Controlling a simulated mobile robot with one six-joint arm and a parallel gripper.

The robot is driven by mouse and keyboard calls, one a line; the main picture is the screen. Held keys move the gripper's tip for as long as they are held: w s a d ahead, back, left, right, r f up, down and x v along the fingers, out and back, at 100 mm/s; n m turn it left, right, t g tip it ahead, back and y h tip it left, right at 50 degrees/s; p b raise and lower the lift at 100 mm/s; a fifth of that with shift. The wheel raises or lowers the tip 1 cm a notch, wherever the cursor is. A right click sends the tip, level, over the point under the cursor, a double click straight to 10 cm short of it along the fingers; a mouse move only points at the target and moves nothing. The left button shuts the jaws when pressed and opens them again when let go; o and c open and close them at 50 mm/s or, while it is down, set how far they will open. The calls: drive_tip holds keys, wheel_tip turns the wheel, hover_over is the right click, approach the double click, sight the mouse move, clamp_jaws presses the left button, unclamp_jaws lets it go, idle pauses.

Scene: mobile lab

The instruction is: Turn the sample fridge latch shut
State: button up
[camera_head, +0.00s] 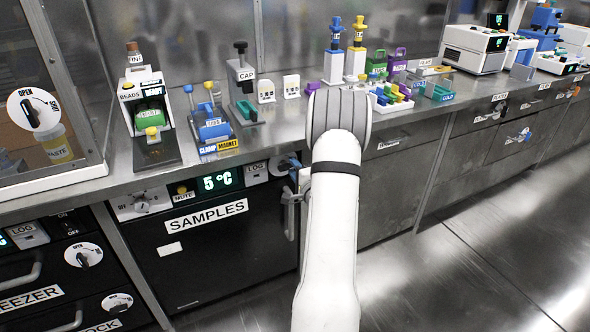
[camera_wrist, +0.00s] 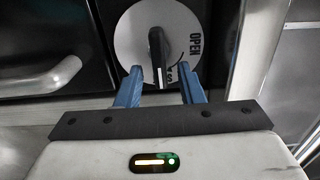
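The sample fridge is the black SAMPLES unit (camera_head: 225,240) under the bench in the head view, with a 5 °C display. Its latch (camera_head: 286,164) is at the upper right, partly hidden by my arm. In the wrist view the latch is a white round dial (camera_wrist: 133,38) with a black bar knob (camera_wrist: 157,48). The knob stands upright in the picture, its marked end down. OPEN is printed at the dial's right; a second marking is partly covered. My gripper (camera_wrist: 160,72) is open, its blue fingers on either side of the knob's lower end. Contact cannot be told.
A grey door handle (camera_wrist: 45,78) is left of the dial in the wrist view. The bench top (camera_head: 200,170) above holds several lab devices. A freezer (camera_head: 50,275) with its own dials stands at the left. The floor (camera_head: 480,260) at the right is clear.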

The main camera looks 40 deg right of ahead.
drive_tip(key=p+v, duration=0.1)
drive_tip(key=v, duration=0.6)
drive_tip(key=shift+s, duration=0.35)
drive_tip(key=shift+a, duration=0.1)
drive_tip(key=w+a+r+n+g+p, duration=0.1)
drive_tip(key=a+r+p, duration=0.1)
drive_tip(key=r, duration=0.1)
drive_tip(key=w+a+r+n+g+p, duration=0.1)
drive_tip(key=a+r+n+p, duration=0.1)
drive_tip(key=r, duration=0.1)
drive_tip(key=w+a+r+n+g+p, duration=0.1)
drive_tip(key=w+a+r+n+p, duration=0.1)
drive_tip(key=r, duration=0.2)
drive_tip(key=shift+a+r+g+y, duration=0.15)
drive_tip(key=shift+a+g+y, duration=0.15)
drive_tip(key=shift+a+y, duration=0.1)
drive_tip(key=s+a+r+n+g+y+p, duration=0.1)
drive_tip(key=s+a+r+n+g+p, duration=0.4)
drive_tip(key=a+r, duration=0.45)
drive_tip(key=s+a+r+n+g+y+p, duration=0.1)
drive_tip(key=s+a+r+n+g+p, duration=0.2)
drive_tip(key=s+a+r+n+p, duration=0.45)
drive_tip(key=s+a+r+n+g+y+p, duration=0.1)
drive_tip(key=s+a+r+n+g+p, duration=0.1)
drive_tip(key=s+a+r, duration=0.4)
drive_tip(key=s+a+n+g, duration=0.1)
drive_tip(key=s+a, duration=0.4)
drive_tip(key=shift+a+y+p, duration=0.2)
drive_tip(key=shift+y+p, duration=0.1)
drive_tip(key=shift+p, duration=0.1)
